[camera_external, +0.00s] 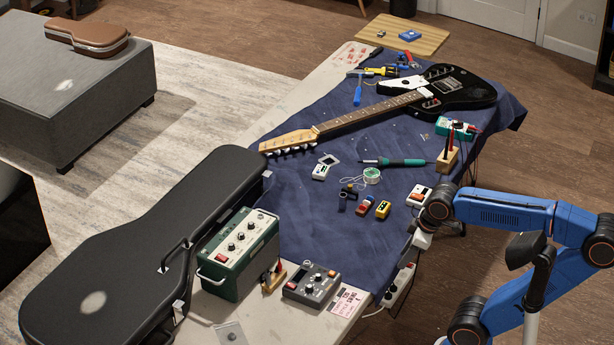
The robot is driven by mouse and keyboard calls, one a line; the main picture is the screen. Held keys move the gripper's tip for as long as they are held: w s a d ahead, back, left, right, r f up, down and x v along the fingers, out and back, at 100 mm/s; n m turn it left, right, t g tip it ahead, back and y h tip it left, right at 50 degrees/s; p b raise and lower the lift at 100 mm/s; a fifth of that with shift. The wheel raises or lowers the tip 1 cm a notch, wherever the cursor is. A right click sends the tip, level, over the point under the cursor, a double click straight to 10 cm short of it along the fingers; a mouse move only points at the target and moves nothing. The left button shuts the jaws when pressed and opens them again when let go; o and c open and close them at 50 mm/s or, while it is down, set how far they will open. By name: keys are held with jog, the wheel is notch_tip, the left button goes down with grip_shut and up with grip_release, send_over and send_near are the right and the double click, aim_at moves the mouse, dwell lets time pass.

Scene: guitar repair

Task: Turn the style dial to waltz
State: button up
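A grey box with several knobs (311,284) sits at the near end of the workbench, right of a green amplifier (238,254). I cannot make out my gripper's fingers.
A black guitar case (130,245) lies left of the amplifier. A small wooden holder (273,278) stands between amplifier and grey box. A pink printed card (347,302) lies right of the box. Power strips (398,287) hang at the right edge. Blue cloth (320,245) behind is partly clear.

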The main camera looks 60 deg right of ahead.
jog(key=w+a+r+n+g, duration=0.2)
jog(key=w+a+r+n, duration=0.55)
jog(key=w+r, duration=0.3)
notch_tip(320, 180, up, 8)
jog(key=n+g, duration=0.2)
jog(key=n, duration=0.9)
send_over(318, 275)
jog(key=shift+m, duration=0.25)
notch_tip(318, 275, down, 17)
jog(key=shift+f, duration=0.15)
grip_shut()
